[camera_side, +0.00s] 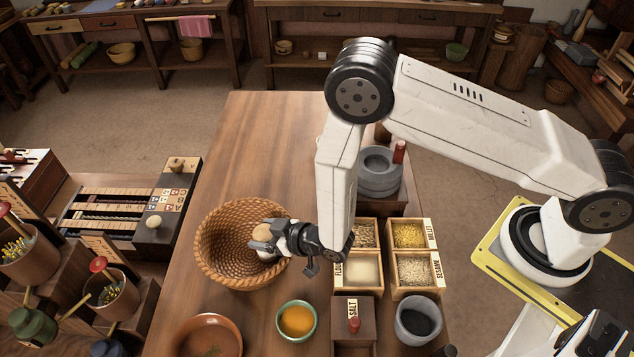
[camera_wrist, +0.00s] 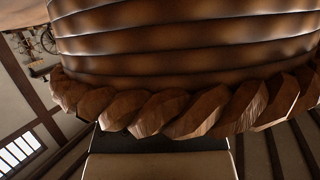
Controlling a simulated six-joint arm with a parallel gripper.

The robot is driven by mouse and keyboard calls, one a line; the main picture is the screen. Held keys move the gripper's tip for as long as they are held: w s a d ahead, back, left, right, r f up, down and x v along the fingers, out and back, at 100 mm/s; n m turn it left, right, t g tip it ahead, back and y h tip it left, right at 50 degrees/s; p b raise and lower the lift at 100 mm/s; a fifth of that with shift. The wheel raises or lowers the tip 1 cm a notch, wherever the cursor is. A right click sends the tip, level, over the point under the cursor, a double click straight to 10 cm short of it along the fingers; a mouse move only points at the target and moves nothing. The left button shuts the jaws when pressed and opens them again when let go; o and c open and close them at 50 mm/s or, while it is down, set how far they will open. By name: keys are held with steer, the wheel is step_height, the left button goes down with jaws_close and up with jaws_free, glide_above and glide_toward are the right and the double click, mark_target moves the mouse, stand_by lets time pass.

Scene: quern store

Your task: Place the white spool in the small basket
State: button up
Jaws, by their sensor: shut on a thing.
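The woven basket (camera_side: 214,262) stands on the wooden table in the side view, round, brown and open at the top. My gripper (camera_side: 266,243) reaches in over its right rim. It is shut on a pale, rounded thing, which I take for the white spool (camera_side: 262,232). The fingers partly hide the spool, and I cannot tell whether it touches the basket's inside. In the wrist view a brown ribbed wall with a twisted rim, apparently the basket (camera_wrist: 170,110), fills the upper part. A pale band at the bottom there is unclear.
A grain box (camera_side: 384,254) with several compartments stands right of my gripper, with a grey stone quern (camera_side: 379,178) behind it. A green-rimmed bowl (camera_side: 296,321), a brown bowl (camera_side: 208,337) and a grey mortar (camera_side: 419,321) stand in front. The table's back left (camera_side: 265,135) is clear.

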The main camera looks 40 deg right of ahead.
steer(key=shift+f, duration=0.3)
steer(key=o, duration=1.1)
steer(key=shift+r, duration=0.15)
steer(key=shift+v, duration=1.6)
steer(key=shift+r, duration=3.45)
